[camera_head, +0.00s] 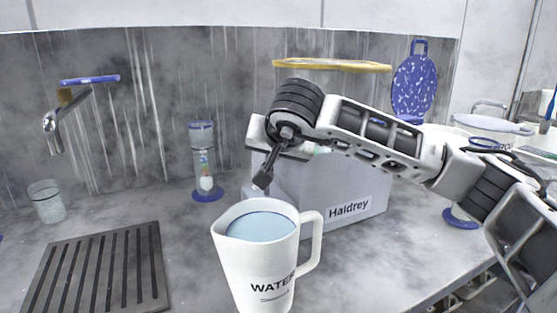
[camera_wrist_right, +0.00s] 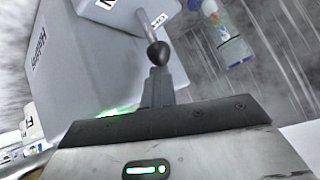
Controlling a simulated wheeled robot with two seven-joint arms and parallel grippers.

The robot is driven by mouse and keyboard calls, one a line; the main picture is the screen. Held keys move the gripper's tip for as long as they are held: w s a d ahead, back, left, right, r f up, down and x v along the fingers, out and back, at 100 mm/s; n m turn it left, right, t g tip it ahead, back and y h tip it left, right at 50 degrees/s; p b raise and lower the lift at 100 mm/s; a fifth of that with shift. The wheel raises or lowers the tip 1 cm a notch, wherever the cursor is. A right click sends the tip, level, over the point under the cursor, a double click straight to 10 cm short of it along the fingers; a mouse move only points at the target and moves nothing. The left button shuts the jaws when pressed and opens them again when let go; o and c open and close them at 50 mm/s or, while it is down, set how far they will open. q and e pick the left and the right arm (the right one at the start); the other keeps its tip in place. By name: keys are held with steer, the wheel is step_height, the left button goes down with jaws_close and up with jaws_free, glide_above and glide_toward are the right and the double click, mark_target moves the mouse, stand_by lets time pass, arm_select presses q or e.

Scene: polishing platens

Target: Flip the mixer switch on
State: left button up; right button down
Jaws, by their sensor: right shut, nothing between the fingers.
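The mixer is a grey box (camera_head: 340,190) labelled "Haldrey" on the counter; its grey body (camera_wrist_right: 85,70) fills the left of the right wrist view. A switch lever with a dark ball knob (camera_wrist_right: 157,54) on a pale stem sticks out from it in that view. In the head view the lever is hidden behind my right gripper (camera_head: 262,181). My right gripper (camera_wrist_right: 157,88) is shut and empty, its fingertips right at the knob; I cannot tell whether they touch. My left gripper is not in view.
A white "WATER" jug (camera_head: 262,265) stands in front of the mixer, just below my right gripper. A blue-based clear cylinder (camera_head: 203,165), a glass beaker (camera_head: 47,201), a tap (camera_head: 62,115) and a slotted drain plate (camera_head: 98,270) are to the left.

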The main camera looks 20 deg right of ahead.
steer(key=shift+s+a+f, duration=0.15)
steer(key=shift+s+f, duration=0.2)
steer(key=shift+f, duration=0.2)
steer(key=shift+s, duration=0.25)
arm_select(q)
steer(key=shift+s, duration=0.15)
arm_select(e)
steer(key=shift+w+r, duration=0.1)
steer(key=shift+r, duration=0.1)
steer(key=shift+v, duration=0.8)
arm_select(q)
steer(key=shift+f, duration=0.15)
arm_select(e)
steer(key=shift+d, duration=0.2)
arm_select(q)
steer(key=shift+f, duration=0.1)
